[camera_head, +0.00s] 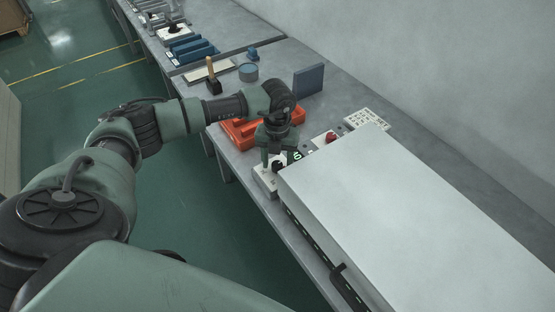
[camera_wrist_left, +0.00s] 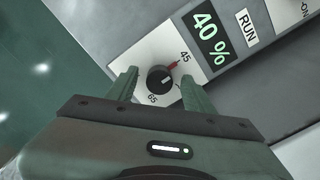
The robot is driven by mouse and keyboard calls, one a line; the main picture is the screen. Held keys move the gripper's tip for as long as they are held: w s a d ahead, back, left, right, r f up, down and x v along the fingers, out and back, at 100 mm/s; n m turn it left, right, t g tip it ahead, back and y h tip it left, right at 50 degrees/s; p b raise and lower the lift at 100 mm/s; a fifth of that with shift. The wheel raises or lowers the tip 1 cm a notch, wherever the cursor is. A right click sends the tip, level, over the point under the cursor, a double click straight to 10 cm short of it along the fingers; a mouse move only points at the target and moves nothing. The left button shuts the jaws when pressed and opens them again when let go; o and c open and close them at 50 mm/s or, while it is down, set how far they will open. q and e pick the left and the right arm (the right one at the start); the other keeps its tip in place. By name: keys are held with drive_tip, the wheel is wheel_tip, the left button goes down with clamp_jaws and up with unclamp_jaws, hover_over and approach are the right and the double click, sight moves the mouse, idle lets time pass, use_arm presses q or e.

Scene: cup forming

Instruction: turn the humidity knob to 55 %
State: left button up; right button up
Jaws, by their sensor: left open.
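The humidity knob (camera_wrist_left: 160,78) is black and round, on a white dial plate with the marks 45 and 65 visible. A red mark lies beside the knob, near 45. The display (camera_wrist_left: 209,37) next to it reads 40 %. My left gripper (camera_wrist_left: 160,88) is open, with one finger on each side of the knob and a gap to it. In the head view my left gripper (camera_head: 273,160) points down over the dial plate (camera_head: 265,183), hiding part of the knob. My right gripper is out of view.
A large white cabinet (camera_head: 400,215) stands right of the dial. A red button (camera_head: 331,137) and a label plate (camera_head: 366,119) lie behind it.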

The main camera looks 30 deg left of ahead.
use_arm(q)
drive_tip(key=shift+s, duration=0.1)
clamp_jaws()
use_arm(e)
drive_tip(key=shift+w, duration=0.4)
